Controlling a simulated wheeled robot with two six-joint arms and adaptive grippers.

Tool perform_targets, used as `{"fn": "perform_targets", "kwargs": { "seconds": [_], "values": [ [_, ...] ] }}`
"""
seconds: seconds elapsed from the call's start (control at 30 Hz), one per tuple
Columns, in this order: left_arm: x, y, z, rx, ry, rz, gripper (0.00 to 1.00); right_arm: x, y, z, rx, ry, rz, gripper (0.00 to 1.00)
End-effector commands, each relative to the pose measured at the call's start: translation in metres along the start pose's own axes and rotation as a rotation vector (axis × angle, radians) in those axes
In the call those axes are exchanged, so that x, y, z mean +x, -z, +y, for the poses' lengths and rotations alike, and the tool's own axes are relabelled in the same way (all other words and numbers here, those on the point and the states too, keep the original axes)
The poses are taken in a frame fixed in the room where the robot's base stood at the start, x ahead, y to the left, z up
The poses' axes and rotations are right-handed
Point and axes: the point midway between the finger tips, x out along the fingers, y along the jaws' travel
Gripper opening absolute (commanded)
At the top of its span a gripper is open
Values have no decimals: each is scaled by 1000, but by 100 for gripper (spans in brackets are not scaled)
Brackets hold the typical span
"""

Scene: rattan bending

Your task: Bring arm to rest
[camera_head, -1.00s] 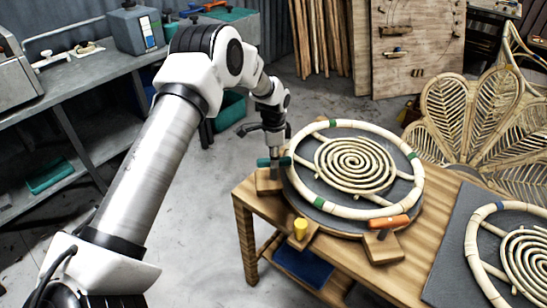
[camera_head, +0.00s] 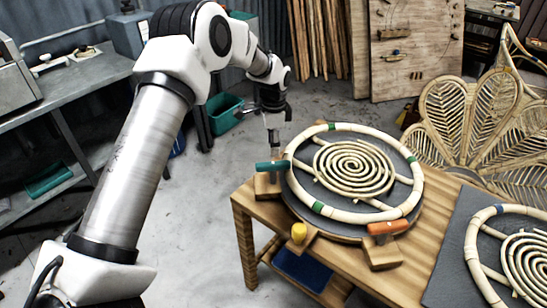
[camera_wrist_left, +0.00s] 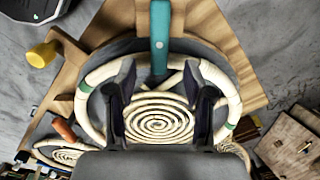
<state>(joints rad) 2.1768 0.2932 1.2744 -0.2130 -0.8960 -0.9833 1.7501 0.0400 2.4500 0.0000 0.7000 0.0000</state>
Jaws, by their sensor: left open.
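My left gripper (camera_head: 266,112) hangs above the table's far left corner, beside the rattan ring (camera_head: 349,126). Its fingers are open and empty. In the wrist view the open left gripper (camera_wrist_left: 160,95) appears in front of the ring (camera_wrist_left: 101,75) and its spiral (camera_wrist_left: 158,125), with a finger on each side of the spiral. A clamp with a teal handle (camera_head: 272,166) stands just below the gripper in the head view. My right gripper is not in view.
The wooden table (camera_head: 325,255) holds the ring on a dark round base, with clamps having yellow (camera_head: 298,233) and orange (camera_head: 388,227) handles. A second rattan ring (camera_head: 472,250) lies on a grey board at right. Clear floor lies left of the table.

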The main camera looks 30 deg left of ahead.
Motion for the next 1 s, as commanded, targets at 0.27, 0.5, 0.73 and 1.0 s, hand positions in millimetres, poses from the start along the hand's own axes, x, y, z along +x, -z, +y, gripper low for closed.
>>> {"fn": "perform_targets", "kwargs": {
  "seconds": [0.27, 0.5, 0.73, 1.0],
  "values": [
    [-43, 1, 0, 0, -1, -1, 52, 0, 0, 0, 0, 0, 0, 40],
    [-44, 1, 0, 0, -1, -1, 52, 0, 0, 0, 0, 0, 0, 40],
    [-44, 1, 0, 0, -1, -1, 52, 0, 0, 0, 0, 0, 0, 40],
    [46, -10, 52, 48, -152, -142, 52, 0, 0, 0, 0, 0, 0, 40]
  ]
}}
